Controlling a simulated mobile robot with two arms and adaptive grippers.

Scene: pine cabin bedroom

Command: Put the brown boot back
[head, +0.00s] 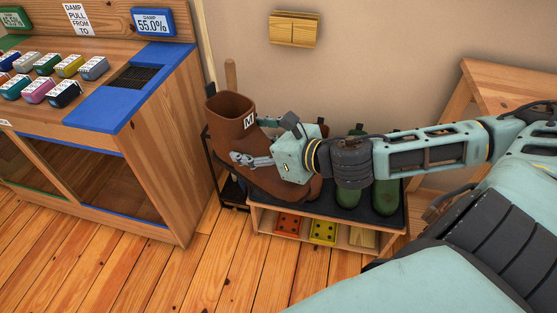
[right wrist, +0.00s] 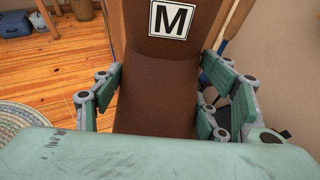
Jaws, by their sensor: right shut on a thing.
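A brown boot (head: 228,135) with a white "M" tag stands roughly upright at the left end of a low shoe rack (head: 260,222). In the head view I cannot tell whether its sole touches the rack's dark top. In the right wrist view, the boot (right wrist: 155,95) fills the space between the fingers of my right gripper (right wrist: 158,100). More brown shows behind the gripper, partly hidden. Green boots (head: 386,196) stand on the rack to the right. My left gripper is not in view.
A wooden cabinet (head: 165,150) with a blue-edged top stands close to the left. Red (head: 288,224) and yellow (head: 323,232) pieces sit on the rack's lower shelf. A wooden table (head: 500,85) is at right. Floor in front of the rack is clear.

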